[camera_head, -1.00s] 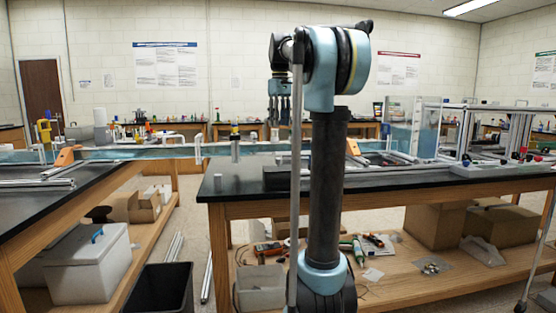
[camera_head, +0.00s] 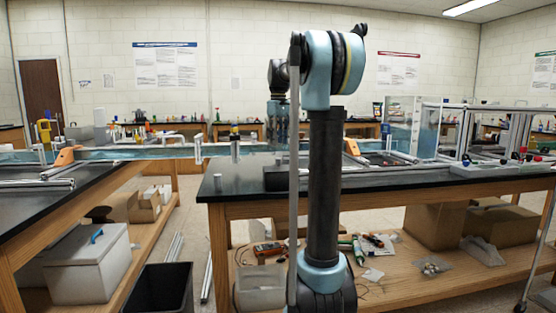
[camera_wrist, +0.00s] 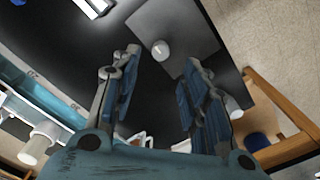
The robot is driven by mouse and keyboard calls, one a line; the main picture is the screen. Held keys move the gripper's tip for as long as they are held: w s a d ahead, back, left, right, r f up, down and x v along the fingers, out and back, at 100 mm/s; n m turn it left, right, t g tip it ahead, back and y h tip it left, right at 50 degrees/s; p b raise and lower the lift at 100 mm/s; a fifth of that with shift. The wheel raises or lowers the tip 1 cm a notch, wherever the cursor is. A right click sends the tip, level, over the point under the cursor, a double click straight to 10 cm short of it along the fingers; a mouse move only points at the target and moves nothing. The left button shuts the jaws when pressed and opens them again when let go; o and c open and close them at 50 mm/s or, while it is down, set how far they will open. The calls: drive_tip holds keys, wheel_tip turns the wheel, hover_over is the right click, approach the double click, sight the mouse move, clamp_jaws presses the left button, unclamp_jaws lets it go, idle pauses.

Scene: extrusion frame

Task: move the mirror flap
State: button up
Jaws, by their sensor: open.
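My gripper (camera_wrist: 163,66) is open in the wrist view, its two blue-padded fingers apart with nothing between them. It points down over the black tabletop. A grey flat panel (camera_wrist: 182,22) lies beyond the fingertips, with a small white round piece (camera_wrist: 161,49) at its edge. I cannot tell whether this panel is the mirror flap. In the head view my gripper (camera_head: 279,135) hangs above the bench, partly hidden by my arm. A dark block (camera_head: 276,179) stands on the bench below it, partly behind my arm.
A long clear channel (camera_head: 130,153) crosses the gap to the left bench. A framed clear-panel rig (camera_head: 403,125) stands at the right.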

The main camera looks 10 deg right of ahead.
sight(279, 165)
wheel_tip(279, 165, down, 8)
drive_tip(key=shift+r, duration=0.15)
drive_tip(key=shift+c, duration=0.2)
clamp_jaws()
